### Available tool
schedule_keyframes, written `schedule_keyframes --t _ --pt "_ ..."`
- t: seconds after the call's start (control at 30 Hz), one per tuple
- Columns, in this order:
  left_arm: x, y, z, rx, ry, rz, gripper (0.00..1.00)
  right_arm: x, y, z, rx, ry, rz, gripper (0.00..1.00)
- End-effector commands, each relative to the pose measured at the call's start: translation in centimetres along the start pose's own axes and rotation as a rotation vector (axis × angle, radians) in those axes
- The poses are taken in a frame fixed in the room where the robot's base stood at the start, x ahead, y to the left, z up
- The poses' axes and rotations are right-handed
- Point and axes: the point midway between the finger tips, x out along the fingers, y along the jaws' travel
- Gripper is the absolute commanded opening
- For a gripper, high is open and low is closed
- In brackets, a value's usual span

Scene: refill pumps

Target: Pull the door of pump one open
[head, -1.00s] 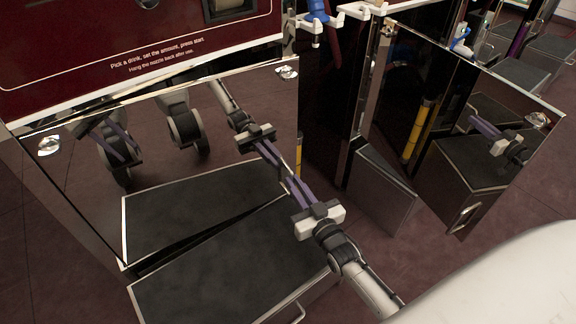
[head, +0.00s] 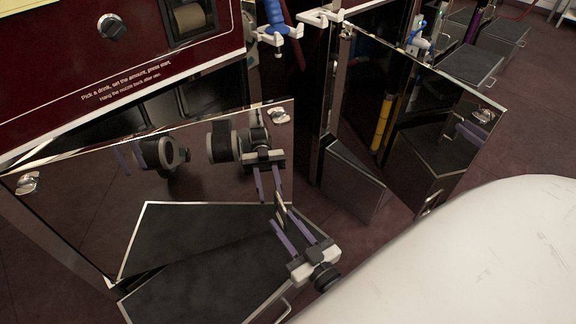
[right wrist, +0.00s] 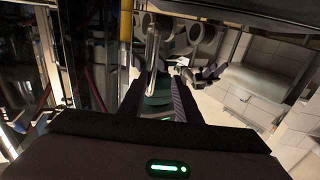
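A red pump (head: 130,62) stands at left in the head view; no number shows on it. Its mirrored door (head: 75,190) stands ajar, its top edge away from the pump body, and it reflects my arms. My left gripper shows only as a reflection, if at all.
A dark-topped step (head: 205,285) lies before the red pump's door. A white rounded surface (head: 470,260) fills the lower right.

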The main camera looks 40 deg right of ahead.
Motion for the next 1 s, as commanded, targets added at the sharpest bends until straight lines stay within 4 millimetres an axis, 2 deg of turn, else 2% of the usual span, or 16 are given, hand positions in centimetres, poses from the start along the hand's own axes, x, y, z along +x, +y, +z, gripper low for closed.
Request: schedule_keyframes --t 0.47,0.57,0.7,0.9,1.0 --pt "-0.1 0.0 -0.1 0.000 0.001 0.000 0.31 -0.3 0.3 0.0 -0.001 -0.002 0.002 0.27" --pt "-0.3 0.0 -0.5 -0.001 0.009 -0.003 0.31 -1.3 0.2 0.0 -0.001 -0.003 0.002 0.27" --pt "-0.7 -0.2 -1.2 -0.004 0.036 -0.012 0.31 -3.7 0.2 -0.1 -0.001 -0.005 0.002 0.27" --pt "-1.2 -0.4 -0.5 -0.014 0.042 -0.024 0.31 -6.6 0.1 0.0 -0.001 -0.003 0.001 0.27" --pt "-1.3 -0.4 -0.2 -0.019 0.043 -0.026 0.31 -7.3 0.1 0.0 0.000 -0.002 0.001 0.27"
